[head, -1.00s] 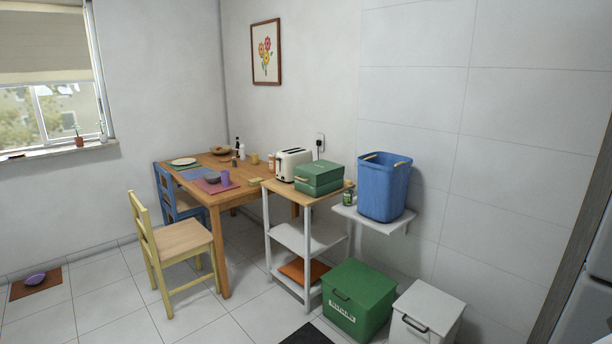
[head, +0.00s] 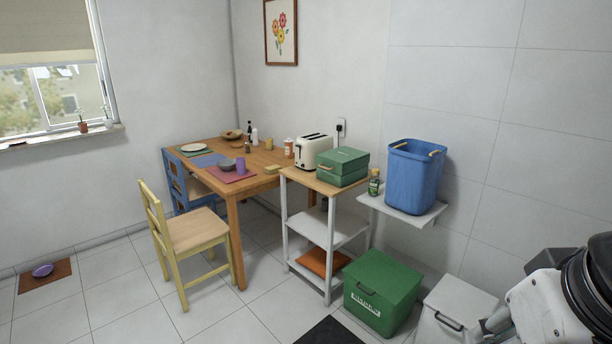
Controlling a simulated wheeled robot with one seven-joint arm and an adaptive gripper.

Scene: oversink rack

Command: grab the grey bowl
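Part of my own white and black arm shows at the lower right, far from the bowl.
A yellow chair (head: 197,230) and a blue chair (head: 177,185) stand at the table. A shelf unit (head: 326,232) with a toaster (head: 312,152) and green boxes adjoins it. A green bin (head: 382,290) and white bin stand on the floor.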

